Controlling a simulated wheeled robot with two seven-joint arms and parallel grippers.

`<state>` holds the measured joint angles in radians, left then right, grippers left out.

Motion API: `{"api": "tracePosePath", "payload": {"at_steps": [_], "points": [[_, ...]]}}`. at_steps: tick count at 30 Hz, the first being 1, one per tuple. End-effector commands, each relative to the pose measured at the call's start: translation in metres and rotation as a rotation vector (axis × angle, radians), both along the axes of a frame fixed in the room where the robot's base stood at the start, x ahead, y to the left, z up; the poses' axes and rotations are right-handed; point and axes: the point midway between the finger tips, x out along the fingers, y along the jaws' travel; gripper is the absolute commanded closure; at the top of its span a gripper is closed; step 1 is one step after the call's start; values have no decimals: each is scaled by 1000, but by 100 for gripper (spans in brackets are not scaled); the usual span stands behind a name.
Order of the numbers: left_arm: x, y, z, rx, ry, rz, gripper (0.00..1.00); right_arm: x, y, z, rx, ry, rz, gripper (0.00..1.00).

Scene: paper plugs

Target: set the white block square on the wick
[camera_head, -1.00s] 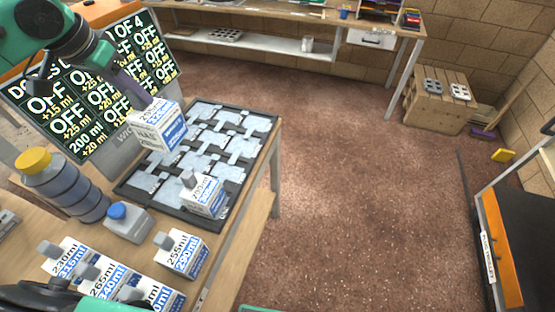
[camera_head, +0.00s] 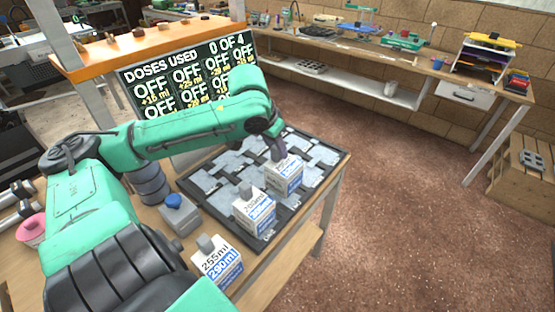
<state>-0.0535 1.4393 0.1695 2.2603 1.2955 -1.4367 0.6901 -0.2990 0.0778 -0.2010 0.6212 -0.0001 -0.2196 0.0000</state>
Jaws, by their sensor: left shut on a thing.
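The white block (camera_head: 284,177) with black and blue print is in my left gripper (camera_head: 279,156), which is shut on its top. The block is over the right part of the wick, a dark-framed tray of pale grey pads (camera_head: 230,160). I cannot tell whether its base touches the pads. A second white block (camera_head: 254,212) with a grey knob stands at the tray's front edge, just in front of the held one. My left arm hides part of the tray's far left side. My right gripper is not in view.
Another white block (camera_head: 217,264) and a blue-capped bottle (camera_head: 180,212) stand on the table in front of the tray. A dark ribbed bottle (camera_head: 150,185) is partly behind my arm. The sign (camera_head: 190,80) stands behind. Open floor lies to the right.

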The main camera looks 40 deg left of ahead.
Motion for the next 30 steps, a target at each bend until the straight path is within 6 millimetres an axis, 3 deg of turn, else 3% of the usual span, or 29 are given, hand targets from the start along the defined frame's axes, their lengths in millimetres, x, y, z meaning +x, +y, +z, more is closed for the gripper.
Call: {"api": "tracePosePath", "payload": {"at_steps": [8,17,18,20,30], "points": [[0,0,-41,0,-2,0,100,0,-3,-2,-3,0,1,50],[0,0,-44,1,-4,0,100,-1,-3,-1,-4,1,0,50],[0,0,-45,1,-2,0,64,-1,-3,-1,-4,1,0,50],[0,0,-45,1,-2,0,41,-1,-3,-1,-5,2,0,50],[0,0,-44,1,-2,-1,38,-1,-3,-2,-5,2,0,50]]}}
